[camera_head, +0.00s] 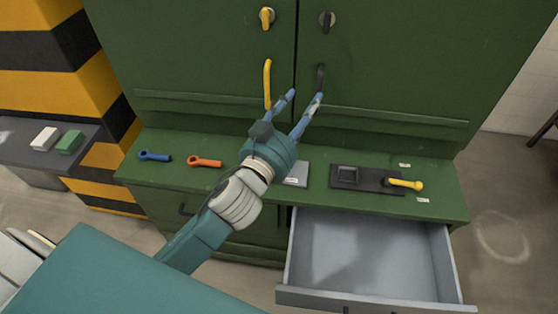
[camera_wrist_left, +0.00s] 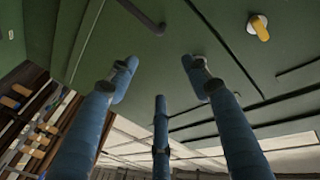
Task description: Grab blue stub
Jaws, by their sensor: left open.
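The blue stub (camera_head: 154,156), a short blue piece with a ringed end, lies on the left part of the green ledge (camera_head: 330,210) in the head view. My left gripper (camera_head: 305,97) is raised in front of the green cabinet doors, to the right of the blue stub and well apart from it. Its blue fingers are spread and empty. They also show in the left wrist view (camera_wrist_left: 160,85), pointing at the green doors. The blue stub is not seen in the wrist view. My right gripper is not in view.
An orange stub (camera_head: 205,162) lies right of the blue one. A black plate (camera_head: 352,186) and a yellow-handled piece (camera_head: 405,183) are at the right. An open grey drawer (camera_head: 370,250) juts out below. The cabinet has a yellow handle (camera_head: 267,82) and a black handle (camera_head: 320,77).

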